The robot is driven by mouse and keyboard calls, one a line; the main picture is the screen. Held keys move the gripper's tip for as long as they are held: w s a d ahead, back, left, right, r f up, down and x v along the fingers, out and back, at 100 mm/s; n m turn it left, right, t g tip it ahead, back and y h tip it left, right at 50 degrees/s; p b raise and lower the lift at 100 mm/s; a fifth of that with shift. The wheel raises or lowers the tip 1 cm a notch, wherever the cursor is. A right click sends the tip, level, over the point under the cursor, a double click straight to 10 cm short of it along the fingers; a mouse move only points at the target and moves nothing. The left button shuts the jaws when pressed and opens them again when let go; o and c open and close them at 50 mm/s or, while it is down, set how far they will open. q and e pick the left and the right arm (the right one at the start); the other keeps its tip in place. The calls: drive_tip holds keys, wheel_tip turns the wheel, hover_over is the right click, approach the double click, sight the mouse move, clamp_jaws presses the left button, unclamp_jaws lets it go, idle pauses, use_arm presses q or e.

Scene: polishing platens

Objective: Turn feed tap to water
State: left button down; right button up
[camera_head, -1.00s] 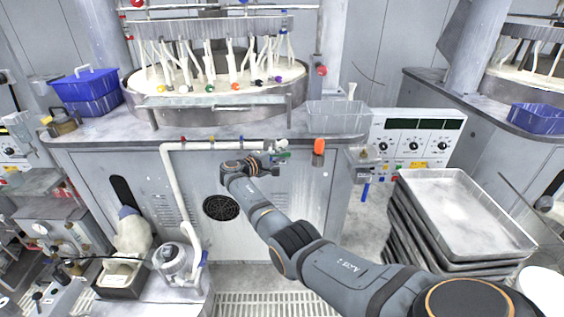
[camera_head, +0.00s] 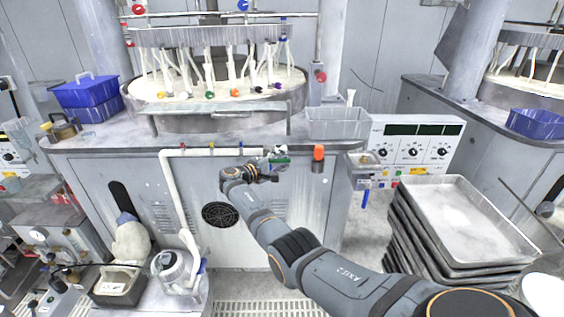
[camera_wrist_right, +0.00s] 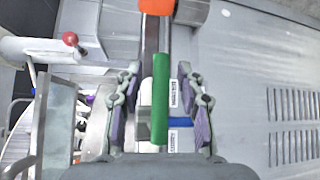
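The feed tap shows as a green lever handle (camera_wrist_right: 160,100) in the right wrist view, beside white labels and a blue strip (camera_wrist_right: 180,122). In the head view the green part (camera_head: 279,161) sits at the end of the white pipe on the cabinet front. My right gripper (camera_wrist_right: 158,72) is open, with one finger on each side of the green handle and visible gaps between. In the head view my right gripper (camera_head: 268,177) is at the tap, its fingers small and partly unclear. The label text is too small to read. My left gripper is not in view.
An orange cylinder (camera_head: 318,153) is just right of the tap and shows beyond it in the wrist view (camera_wrist_right: 157,6). The white pipe (camera_head: 172,190) runs left of it. Stacked metal trays (camera_head: 470,215) and a control panel (camera_head: 415,140) stand to the right.

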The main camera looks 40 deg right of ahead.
drive_tip(key=v, duration=1.2)
drive_tip(key=s+f+n+t+y+p, duration=0.25)
drive_tip(key=f+y, duration=0.25)
drive_tip(key=f, duration=1.5)
drive_tip(key=s+a+f+n+g+y, duration=0.1)
drive_tip(key=s+f+y, duration=0.1)
drive_tip(key=s+f, duration=0.6)
drive_tip(key=s+a+f+g+y, duration=0.15)
drive_tip(key=s+f, duration=0.25)
drive_tip(key=f, duration=0.8)
drive_tip(key=s+a+f+y+p, duration=0.2)
drive_tip(key=s+f+y, duration=0.2)
drive_tip(key=s+f, duration=0.65)
drive_tip(key=s+f+m+y+p, duration=0.1)
drive_tip(key=s+f+m, duration=0.2)
drive_tip(key=s, duration=1.2)
drive_tip(key=s+a+f+m+g+y+p, duration=0.1)
drive_tip(key=s+f+m+y, duration=0.1)
drive_tip(key=s, duration=1.4)
drive_tip(key=shift+f+m+g, duration=0.3)
drive_tip(key=shift+f+m, duration=0.25)
drive_tip(key=shift+m, duration=0.5)
drive_tip(key=shift+s+a, duration=0.1)
